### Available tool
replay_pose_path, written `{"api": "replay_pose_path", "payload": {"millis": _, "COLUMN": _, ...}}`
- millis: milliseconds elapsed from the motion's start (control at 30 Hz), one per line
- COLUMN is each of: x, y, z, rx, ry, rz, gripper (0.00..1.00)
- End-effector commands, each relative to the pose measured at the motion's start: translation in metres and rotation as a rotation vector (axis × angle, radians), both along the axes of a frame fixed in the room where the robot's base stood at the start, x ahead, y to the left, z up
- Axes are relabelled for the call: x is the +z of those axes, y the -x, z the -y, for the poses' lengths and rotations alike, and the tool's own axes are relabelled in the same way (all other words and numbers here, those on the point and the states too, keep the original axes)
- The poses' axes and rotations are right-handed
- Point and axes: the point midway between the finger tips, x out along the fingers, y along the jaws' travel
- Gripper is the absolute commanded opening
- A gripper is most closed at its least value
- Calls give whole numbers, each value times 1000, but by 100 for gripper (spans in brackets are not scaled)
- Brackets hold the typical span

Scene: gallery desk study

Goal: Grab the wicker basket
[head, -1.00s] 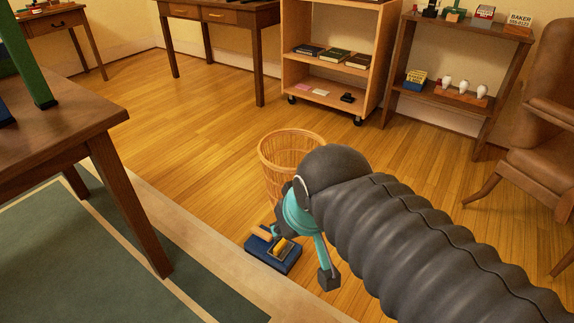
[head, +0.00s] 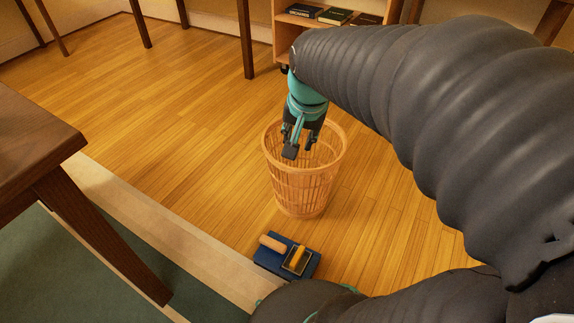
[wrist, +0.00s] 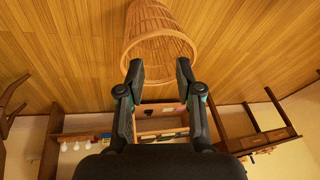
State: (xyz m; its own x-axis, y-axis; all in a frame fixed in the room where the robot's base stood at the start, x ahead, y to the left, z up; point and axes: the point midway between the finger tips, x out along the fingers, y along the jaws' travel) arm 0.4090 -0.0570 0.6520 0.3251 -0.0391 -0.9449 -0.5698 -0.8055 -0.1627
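The wicker basket (head: 304,180) stands upright on the wooden floor, a light brown open-weave bin with a wide round rim. It also shows in the wrist view (wrist: 154,30), upside down at the top middle. My gripper (head: 298,152) hangs over the basket's mouth in the head view, its fingers pointing down. In the wrist view my gripper (wrist: 159,72) has its two fingers spread apart with nothing between them, and the basket's rim lies just beyond the tips. I cannot tell whether the fingers touch the rim.
A blue tray (head: 286,258) with a wooden-handled tool lies on the floor in front of the basket. A dark wooden desk (head: 35,145) stands at the left over a green rug (head: 70,270). A shelf (head: 283,40) stands behind. Floor left of the basket is clear.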

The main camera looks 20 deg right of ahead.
Motion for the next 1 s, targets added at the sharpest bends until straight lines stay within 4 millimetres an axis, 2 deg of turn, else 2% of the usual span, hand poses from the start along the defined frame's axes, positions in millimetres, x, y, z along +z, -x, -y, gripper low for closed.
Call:
{"api": "replay_pose_path", "payload": {"millis": 33, "x": -18, "y": -15, "z": 11, "rx": -73, "ry": -22, "rz": -24, "gripper": 35}}
{"api": "replay_pose_path", "payload": {"millis": 200, "x": -59, "y": -58, "z": 46, "rx": -324, "ry": -96, "rz": -76, "gripper": 35}}
{"api": "replay_pose_path", "payload": {"millis": 400, "x": -121, "y": -100, "z": 92, "rx": -616, "ry": -172, "rz": -135, "gripper": 35}}
{"api": "replay_pose_path", "payload": {"millis": 500, "x": -150, "y": -115, "z": 113, "rx": -740, "ry": -200, "rz": -157, "gripper": 35}}
{"api": "replay_pose_path", "payload": {"millis": 600, "x": -172, "y": -125, "z": 129, "rx": -836, "ry": -221, "rz": -173, "gripper": 35}}
{"api": "replay_pose_path", "payload": {"millis": 700, "x": -187, "y": -130, "z": 139, "rx": -899, "ry": -234, "rz": -183, "gripper": 35}}
{"api": "replay_pose_path", "payload": {"millis": 867, "x": -203, "y": -133, "z": 146, "rx": -939, "ry": -241, "rz": -192, "gripper": 35}}
{"api": "replay_pose_path", "payload": {"millis": 1000, "x": -225, "y": -135, "z": 145, "rx": -940, "ry": -241, "rz": -193, "gripper": 35}}
